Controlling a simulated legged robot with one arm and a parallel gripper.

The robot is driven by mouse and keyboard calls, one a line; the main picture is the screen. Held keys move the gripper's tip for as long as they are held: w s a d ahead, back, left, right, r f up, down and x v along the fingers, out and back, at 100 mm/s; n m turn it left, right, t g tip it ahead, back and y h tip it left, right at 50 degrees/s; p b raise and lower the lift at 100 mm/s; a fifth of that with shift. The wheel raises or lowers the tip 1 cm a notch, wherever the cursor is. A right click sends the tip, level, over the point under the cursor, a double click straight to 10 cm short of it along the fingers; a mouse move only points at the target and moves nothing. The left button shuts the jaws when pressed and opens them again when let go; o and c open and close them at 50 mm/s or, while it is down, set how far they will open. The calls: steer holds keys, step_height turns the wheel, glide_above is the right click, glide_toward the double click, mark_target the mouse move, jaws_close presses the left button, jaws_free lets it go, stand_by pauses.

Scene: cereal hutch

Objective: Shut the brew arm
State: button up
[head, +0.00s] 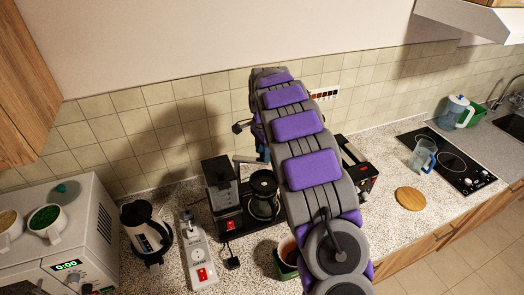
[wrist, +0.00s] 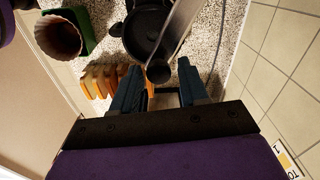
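The black coffee maker (head: 222,192) stands on the counter, with a dark glass carafe (head: 263,195) at its right. The brew arm (head: 250,159) is a grey bar reaching right from the top of the machine toward my gripper. In the wrist view the brew arm (wrist: 181,32) is a metallic bar with a dark rounded end, above a round black part. My gripper (wrist: 158,88) is open, its two blue fingers apart on either side of the bar's end. I cannot tell if they touch it. In the head view my arm hides most of the gripper.
A power strip (head: 199,255) and a kettle (head: 146,232) stand left of the machine. A green container with a brown filter (wrist: 58,36) and an orange slatted item (wrist: 101,81) lie near the gripper. The tiled wall (wrist: 282,60) is close. A black toaster-like appliance (head: 359,172) stands right.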

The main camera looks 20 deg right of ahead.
steer(key=shift+d, duration=0.45)
steer(key=c, duration=0.3)
steer(key=shift+c, duration=0.7)
steer(key=shift+a+r, duration=0.1)
steer(key=shift+a, duration=0.3)
jaws_close()
steer(key=shift+s+a+m, duration=0.35)
steer(key=shift+s+m, duration=0.1)
steer(key=shift+m, duration=0.25)
